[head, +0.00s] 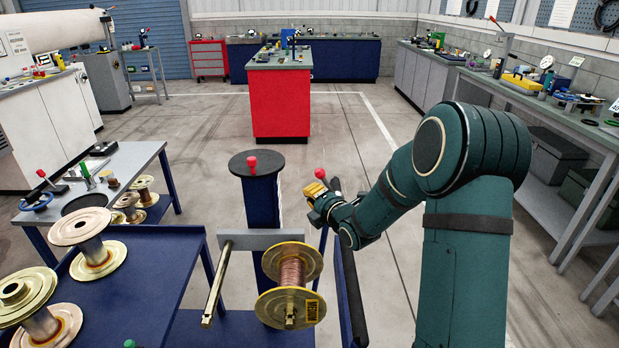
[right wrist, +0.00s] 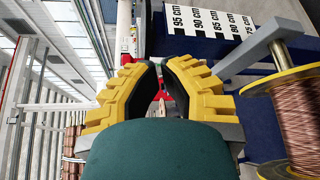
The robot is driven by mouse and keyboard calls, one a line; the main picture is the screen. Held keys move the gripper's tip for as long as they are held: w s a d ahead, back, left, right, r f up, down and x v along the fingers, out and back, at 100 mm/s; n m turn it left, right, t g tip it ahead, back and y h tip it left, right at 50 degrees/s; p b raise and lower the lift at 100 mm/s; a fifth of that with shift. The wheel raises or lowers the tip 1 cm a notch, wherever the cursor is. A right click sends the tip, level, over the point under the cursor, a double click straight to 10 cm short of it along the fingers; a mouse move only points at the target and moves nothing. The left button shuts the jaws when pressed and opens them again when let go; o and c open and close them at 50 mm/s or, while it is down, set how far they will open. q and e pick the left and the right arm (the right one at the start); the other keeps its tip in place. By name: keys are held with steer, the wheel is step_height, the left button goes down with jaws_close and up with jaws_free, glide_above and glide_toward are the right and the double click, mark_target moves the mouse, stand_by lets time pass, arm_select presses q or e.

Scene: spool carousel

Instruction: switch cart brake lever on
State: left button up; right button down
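A red knob (head: 320,173) shows just beyond my right gripper (head: 316,190) in the head view. It looks like the tip of the brake lever, but most of its shaft is hidden behind the gripper. The right gripper's yellow fingers point away from me, close beside the knob. In the right wrist view, the yellow-and-black fingers (right wrist: 161,80) stand slightly apart. Something red shows through the narrow gap behind them. I cannot tell whether it touches them. My left gripper is not in view.
A blue post with a black round top (head: 257,165) and another red knob stands left of the gripper. A grey arm (head: 262,239) with a copper-wound spool (head: 292,271) is below. More spools (head: 90,240) stand on the blue surface at left.

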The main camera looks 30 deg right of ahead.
mark_target(326, 183)
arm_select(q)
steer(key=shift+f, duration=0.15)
arm_select(e)
steer(key=w+d, duration=0.4)
steer(key=w, duration=0.4)
steer(key=shift+w+f, duration=0.2)
steer(key=shift+w, duration=0.1)
stand_by(0.4)
